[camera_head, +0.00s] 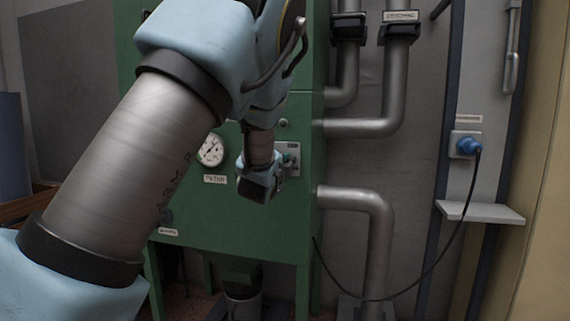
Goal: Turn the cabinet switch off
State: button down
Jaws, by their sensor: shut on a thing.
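The green cabinet (220,228) stands in the middle of the view, partly behind my arm. My gripper (262,190) is at the cabinet front, right at the left side of the switch plate. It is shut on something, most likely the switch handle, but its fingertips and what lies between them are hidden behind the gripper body. The switch's position cannot be read.
A round pressure gauge (211,150) sits left of my gripper. Grey pipes (372,225) run along the cabinet's right side. A blue plug (467,145) with a hanging black cable (440,255) is on the right wall above a small shelf (480,212).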

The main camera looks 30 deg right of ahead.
dwell(0.4)
jog(key=c, duration=0.8)
grip_release()
jog(key=shift+o, duration=0.2)
jog(key=b+v, duration=0.1)
jog(key=v, duration=0.9)
jog(key=shift+s+a, duration=0.25)
jog(key=shift+s, duration=0.1)
